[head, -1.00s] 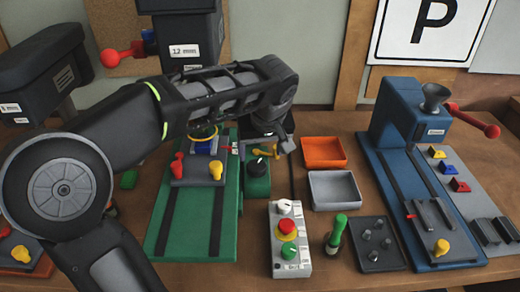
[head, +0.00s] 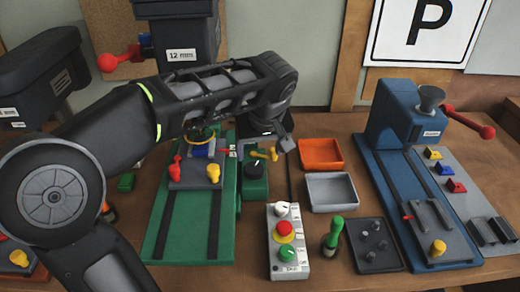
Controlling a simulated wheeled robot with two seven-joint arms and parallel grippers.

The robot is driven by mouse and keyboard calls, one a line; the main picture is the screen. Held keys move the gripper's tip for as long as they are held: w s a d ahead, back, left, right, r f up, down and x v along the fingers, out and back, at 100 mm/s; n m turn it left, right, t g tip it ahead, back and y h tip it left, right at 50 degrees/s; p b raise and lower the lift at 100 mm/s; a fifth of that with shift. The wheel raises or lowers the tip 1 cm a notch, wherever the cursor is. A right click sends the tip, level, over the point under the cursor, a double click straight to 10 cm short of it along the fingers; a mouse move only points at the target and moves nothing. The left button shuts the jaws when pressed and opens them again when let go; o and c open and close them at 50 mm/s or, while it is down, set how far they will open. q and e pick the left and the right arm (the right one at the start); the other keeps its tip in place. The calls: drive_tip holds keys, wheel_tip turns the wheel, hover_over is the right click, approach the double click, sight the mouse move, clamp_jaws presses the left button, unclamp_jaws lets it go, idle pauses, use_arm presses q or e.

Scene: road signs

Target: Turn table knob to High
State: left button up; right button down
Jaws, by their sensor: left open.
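A dark round knob (head: 255,168) with a pale pointer mark sits on a small green box (head: 254,188) beside the green machine base. Its label is too small to read. My left gripper (head: 262,149) is open just above and behind this knob, and I see no contact. The arm link above partly hides the gripper. A control box (head: 288,256) to the front right carries a white knob (head: 281,209), a red button (head: 285,229) and a green knob (head: 287,255). My right gripper is out of view.
The green base (head: 160,232) carries red and yellow handles left of the knob. An orange tray (head: 321,154) and a grey tray (head: 332,191) lie to the right. A blue machine (head: 392,112) is farther right.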

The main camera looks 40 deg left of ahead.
use_arm(q)
drive_tip(key=v, duration=0.7)
drive_tip(key=shift+r, duration=0.25)
